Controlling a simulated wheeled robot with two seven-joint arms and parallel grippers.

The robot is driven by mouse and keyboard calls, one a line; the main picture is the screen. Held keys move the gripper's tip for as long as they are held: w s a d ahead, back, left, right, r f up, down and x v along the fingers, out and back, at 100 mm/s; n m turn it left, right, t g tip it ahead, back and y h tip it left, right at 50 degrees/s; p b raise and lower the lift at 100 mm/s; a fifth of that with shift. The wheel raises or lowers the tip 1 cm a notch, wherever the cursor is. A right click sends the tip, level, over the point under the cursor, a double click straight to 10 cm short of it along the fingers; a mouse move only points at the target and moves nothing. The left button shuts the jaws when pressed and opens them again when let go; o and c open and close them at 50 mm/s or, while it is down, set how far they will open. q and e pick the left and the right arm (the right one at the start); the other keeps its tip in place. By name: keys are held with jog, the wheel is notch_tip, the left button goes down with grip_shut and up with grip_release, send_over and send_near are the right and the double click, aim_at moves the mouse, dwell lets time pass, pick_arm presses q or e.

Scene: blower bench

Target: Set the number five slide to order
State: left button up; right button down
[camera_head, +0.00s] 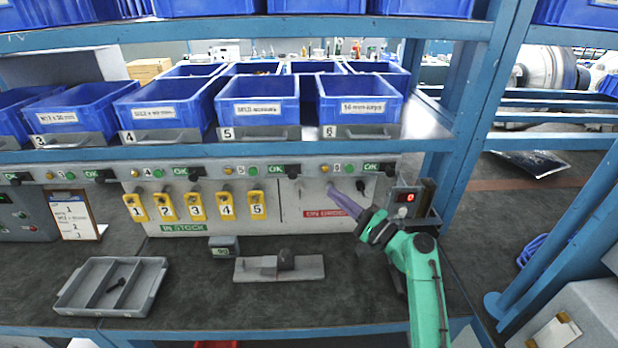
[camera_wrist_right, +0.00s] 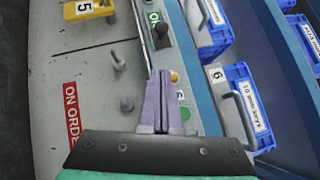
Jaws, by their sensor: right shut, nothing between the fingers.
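The yellow number five slide (camera_head: 257,205) hangs on the grey panel as the rightmost of a row of yellow numbered slides, above the green IN STOCK label (camera_head: 184,228). It also shows at the top left of the right wrist view (camera_wrist_right: 84,9). The red ON ORDER label (camera_head: 325,213) is farther right on the panel and shows in the right wrist view (camera_wrist_right: 71,112). My right gripper (camera_head: 335,190), with purple fingers, is shut and empty in front of the panel, right of the slide and apart from it. My left gripper is not in view.
Blue bins (camera_head: 258,98) sit on a shelf above the panel. On the bench are a grey divided tray (camera_head: 75,297), a grey block on a plate (camera_head: 279,268) and a clipboard (camera_head: 74,216).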

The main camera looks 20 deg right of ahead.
aim_at(295, 169)
jog(key=w+a+p, duration=0.1)
jog(key=w+a+r+p, duration=0.1)
jog(key=w+a, duration=0.1)
jog(key=w+a+r+p, duration=0.1)
jog(key=a, duration=0.1)
jog(key=shift+w+a+r+p, duration=0.2)
jog(key=shift+w+p, duration=0.1)
jog(key=shift+w, duration=0.1)
jog(key=shift+a+f, duration=0.1)
jog(key=shift+a, duration=0.2)
jog(key=shift+f, duration=0.1)
jog(key=a, duration=0.2)
jog(key=w+a, duration=0.1)
jog(key=a, duration=0.1)
jog(key=shift+w+a+b, duration=0.1)
jog(key=shift+a+b, duration=0.2)
jog(key=shift+b, duration=0.05)
